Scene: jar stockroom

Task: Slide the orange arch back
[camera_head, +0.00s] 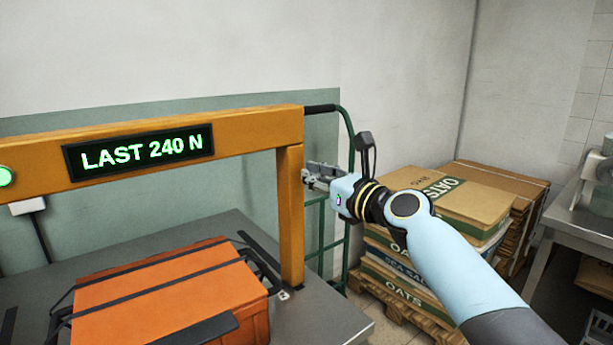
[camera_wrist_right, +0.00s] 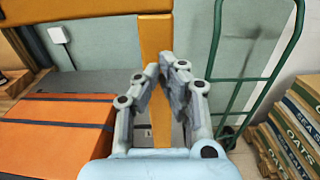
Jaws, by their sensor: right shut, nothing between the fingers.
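The orange arch (camera_head: 291,220) spans a grey metal table, with a crossbeam on top and an upright post at its right end. A display (camera_head: 140,152) on the crossbeam reads "LAST 240 N". The post also shows in the right wrist view (camera_wrist_right: 155,38), straight ahead of the fingertips. My right gripper (camera_head: 308,176) is shut and empty at the right side of the post, below the crossbeam. In the right wrist view, its fingers (camera_wrist_right: 160,68) overlap the post; I cannot tell whether they touch it. My left gripper is out of view.
An orange strapped case (camera_head: 165,290) lies on the table (camera_head: 320,325) under the arch. A green hand truck (camera_head: 345,225) stands behind the post. Oats cartons (camera_head: 440,195) are stacked at the right, and a steel bench (camera_head: 590,215) is at the far right.

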